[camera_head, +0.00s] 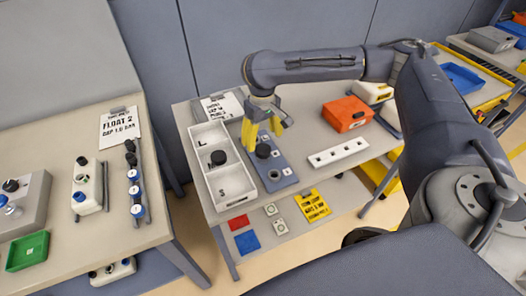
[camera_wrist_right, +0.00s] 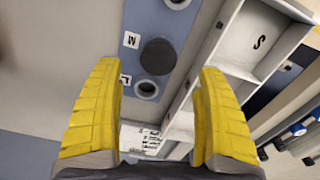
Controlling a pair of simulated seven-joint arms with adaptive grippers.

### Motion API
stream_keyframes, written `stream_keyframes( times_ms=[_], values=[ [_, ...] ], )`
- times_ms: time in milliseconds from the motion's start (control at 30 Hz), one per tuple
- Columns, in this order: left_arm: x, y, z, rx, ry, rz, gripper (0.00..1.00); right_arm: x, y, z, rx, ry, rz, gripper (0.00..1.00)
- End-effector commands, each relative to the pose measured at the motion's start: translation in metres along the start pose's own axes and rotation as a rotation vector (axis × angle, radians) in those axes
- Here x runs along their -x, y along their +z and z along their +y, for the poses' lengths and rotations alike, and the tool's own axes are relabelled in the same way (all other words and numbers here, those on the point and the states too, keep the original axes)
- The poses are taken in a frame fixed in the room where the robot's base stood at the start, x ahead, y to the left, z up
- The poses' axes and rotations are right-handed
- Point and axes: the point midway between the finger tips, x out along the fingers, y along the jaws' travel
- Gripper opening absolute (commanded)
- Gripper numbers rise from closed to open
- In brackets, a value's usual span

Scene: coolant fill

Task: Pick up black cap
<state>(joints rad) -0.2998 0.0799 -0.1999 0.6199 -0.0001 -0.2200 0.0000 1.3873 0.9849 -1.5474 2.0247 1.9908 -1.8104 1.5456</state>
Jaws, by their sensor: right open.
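A round black cap (camera_head: 263,151) sits on the blue-grey plate (camera_head: 284,181) on the middle table. In the right wrist view the cap (camera_wrist_right: 158,57) lies between the letter labels, beside a ringed hole. My right gripper (camera_head: 263,131) is above the plate, yellow fingers pointing down. It is open, with one finger either side of the cap in the wrist view (camera_wrist_right: 158,75); no contact shows. A second black cap (camera_head: 218,157) lies in the white tray (camera_head: 233,186) left of the plate. My left gripper is not in view.
A red box (camera_head: 347,113) and a white strip with holes (camera_head: 338,153) stand right of the plate. A paper sign (camera_head: 222,106) is behind the tray.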

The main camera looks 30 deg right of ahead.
Motion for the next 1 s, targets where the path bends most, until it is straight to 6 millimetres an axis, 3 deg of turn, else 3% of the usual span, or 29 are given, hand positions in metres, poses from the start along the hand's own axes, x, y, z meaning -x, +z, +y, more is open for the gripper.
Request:
stream_keyframes(
  times_ms=[267,700,1000],
  values=[
    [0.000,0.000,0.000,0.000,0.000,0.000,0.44,-0.011,0.001,0.000,0.001,0.001,-0.001,0.73],
    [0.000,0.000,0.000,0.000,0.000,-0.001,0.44,-0.056,0.004,0.002,0.001,0.000,0.000,0.73],
    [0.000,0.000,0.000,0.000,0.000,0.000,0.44,-0.059,0.004,0.002,0.001,0.001,0.001,0.73]
  ],
)
